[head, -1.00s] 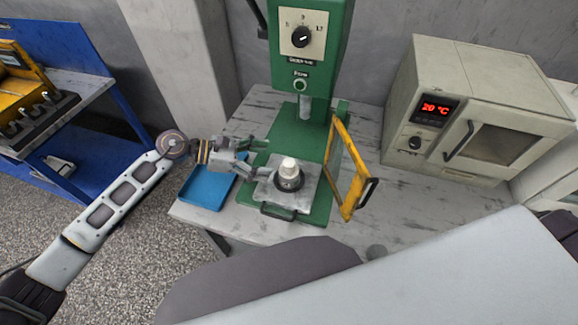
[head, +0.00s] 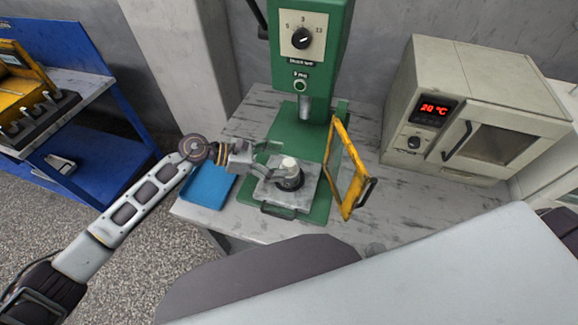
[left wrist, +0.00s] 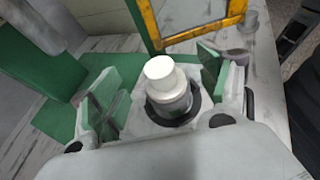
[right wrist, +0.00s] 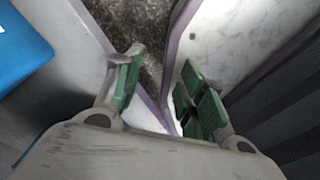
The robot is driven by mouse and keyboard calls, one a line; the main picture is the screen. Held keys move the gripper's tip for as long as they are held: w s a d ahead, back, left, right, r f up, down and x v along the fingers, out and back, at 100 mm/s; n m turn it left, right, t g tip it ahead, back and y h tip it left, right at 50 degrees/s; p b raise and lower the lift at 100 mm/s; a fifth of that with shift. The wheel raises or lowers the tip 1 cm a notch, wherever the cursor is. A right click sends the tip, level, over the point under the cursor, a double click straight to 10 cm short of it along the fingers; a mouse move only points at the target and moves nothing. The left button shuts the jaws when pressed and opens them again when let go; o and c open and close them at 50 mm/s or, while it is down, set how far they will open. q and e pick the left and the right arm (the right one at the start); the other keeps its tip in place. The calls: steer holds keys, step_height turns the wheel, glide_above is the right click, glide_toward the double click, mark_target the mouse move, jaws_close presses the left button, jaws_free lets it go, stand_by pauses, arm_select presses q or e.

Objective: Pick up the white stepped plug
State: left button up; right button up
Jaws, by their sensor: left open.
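The white stepped plug (head: 289,163) stands upright in a dark round holder (head: 290,181) on the metal plate of the green press. In the left wrist view the plug (left wrist: 165,80) shows a narrow top over a wider body, with the dark ring (left wrist: 193,104) around its base. My left gripper (head: 272,163) is open, with its fingers on either side of the plug; its green pads (left wrist: 155,85) are apart from it. My right gripper (right wrist: 157,92) is open and empty, beside the table's edge. It is not visible in the head view.
The green press (head: 310,70) rises behind the plug. Its yellow-framed guard (head: 345,170) stands open to the right. A blue tray (head: 206,187) lies to the left. A beige oven (head: 480,110) reading 20 °C stands at the right. Bare tabletop (head: 395,205) lies between.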

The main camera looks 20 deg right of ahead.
mark_target(286, 162)
arm_select(q)
steer(key=x, duration=0.2)
steer(key=shift+d+f+p, duration=0.1)
steer(key=shift+d+p, duration=0.2)
steer(key=shift+p, duration=0.1)
steer(key=shift+s+d+f, duration=0.1)
steer(key=shift+d+f, duration=0.05)
steer(key=shift+d, duration=0.15)
steer(key=shift+d+f, duration=0.1)
steer(key=shift+d, duration=0.15)
steer(key=shift+d+f, duration=0.1)
arm_select(e)
steer(key=shift+s+a+r, duration=0.3)
steer(key=shift+s+a, duration=0.05)
steer(key=shift+a, duration=0.3)
steer(key=shift+s+a+r, duration=0.3)
steer(key=shift+a, duration=0.3)
